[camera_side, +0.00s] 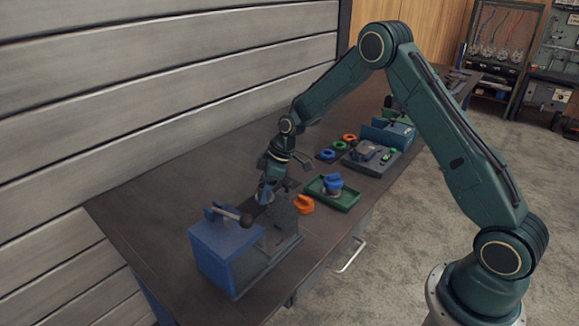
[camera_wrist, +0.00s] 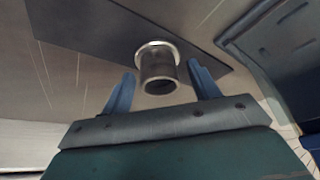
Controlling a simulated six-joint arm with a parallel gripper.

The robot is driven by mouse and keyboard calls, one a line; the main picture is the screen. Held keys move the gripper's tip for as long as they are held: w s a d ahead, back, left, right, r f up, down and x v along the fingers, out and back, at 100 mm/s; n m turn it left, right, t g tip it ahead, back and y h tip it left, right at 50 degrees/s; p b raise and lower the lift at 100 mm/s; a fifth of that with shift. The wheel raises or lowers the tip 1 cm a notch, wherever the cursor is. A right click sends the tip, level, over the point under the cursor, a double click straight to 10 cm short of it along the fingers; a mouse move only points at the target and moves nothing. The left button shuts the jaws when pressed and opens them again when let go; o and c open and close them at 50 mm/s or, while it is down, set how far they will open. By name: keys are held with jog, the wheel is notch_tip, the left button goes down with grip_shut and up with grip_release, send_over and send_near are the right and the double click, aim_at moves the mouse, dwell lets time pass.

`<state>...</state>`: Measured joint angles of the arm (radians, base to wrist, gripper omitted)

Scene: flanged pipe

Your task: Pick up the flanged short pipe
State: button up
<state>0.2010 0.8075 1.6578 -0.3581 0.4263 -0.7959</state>
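The flanged short pipe (camera_wrist: 158,72) is a grey metal tube with a wide, bright flange in the wrist view. It stands out from a dark flat plate (camera_wrist: 95,25), flange end against the plate. My gripper (camera_wrist: 161,71) is open. Its two blue fingers are on either side of the pipe, with a visible gap on each side. I cannot tell whether the fingertips reach past the pipe's near end. In the side view my gripper (camera_side: 266,196) points down just behind the blue vise; the pipe cannot be made out there.
The blue vise (camera_side: 225,250) with its bar handle stands close in front of my gripper. An orange part (camera_side: 304,204) and a green tray (camera_side: 345,202) holding a blue-topped part (camera_side: 332,183) are to the right. More fixtures stand farther back. The bench's left side is clear.

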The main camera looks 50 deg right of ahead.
jog(key=c, duration=1)
jog(key=shift+r, duration=0.15)
notch_tip(320, 180, up, 20)
jog(key=shift+f, duration=0.1)
dwell(0.6)
jog(key=shift+r, duration=2.9)
